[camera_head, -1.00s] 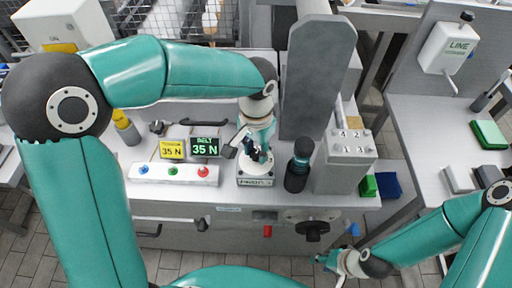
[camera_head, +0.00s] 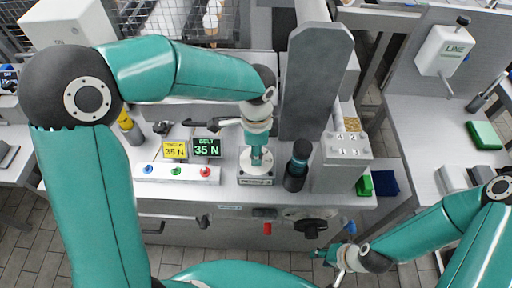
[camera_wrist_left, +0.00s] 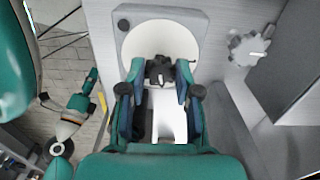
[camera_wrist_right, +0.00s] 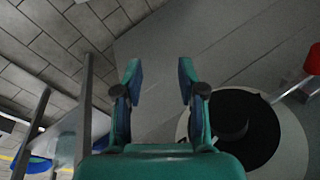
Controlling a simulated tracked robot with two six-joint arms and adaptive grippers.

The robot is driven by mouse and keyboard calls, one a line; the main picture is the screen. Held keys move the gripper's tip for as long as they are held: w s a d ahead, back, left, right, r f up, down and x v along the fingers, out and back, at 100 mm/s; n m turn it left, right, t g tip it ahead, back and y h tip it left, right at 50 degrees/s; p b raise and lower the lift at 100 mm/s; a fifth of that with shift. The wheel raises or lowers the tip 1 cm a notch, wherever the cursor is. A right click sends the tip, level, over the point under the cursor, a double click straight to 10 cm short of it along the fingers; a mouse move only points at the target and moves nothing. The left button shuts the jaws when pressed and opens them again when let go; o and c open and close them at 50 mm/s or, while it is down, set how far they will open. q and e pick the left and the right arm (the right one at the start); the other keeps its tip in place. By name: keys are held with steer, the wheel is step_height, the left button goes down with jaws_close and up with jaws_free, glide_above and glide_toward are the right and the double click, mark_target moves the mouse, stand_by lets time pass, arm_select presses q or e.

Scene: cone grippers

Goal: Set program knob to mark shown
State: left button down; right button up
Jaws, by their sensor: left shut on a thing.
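The program knob (camera_wrist_left: 160,70) is small and dark. It stands on a round white dial (camera_head: 245,168) set in a grey plate, which also shows in the left wrist view (camera_wrist_left: 185,38). My left gripper (camera_head: 257,163) points down over the dial and is shut on the knob, with its fingers on either side of it. The fingers and the arm hide much of the dial, and I cannot read its mark. My right gripper (camera_wrist_right: 160,80) is open and empty; in the head view it (camera_head: 318,255) is low, below the bench's front edge.
A dark cylindrical knob (camera_head: 297,167) stands right of the dial. A black handwheel (camera_wrist_right: 235,125) is right of my right gripper.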

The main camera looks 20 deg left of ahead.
arm_select(q)
steer(key=shift+w+r+m+p, duration=0.1)
steer(key=shift+m+p, duration=0.25)
steer(key=shift+m, duration=0.95)
steer(key=c, duration=0.8)
jaws_free()
step_height(320, 180, up, 12)
steer(key=shift+a, duration=0.1)
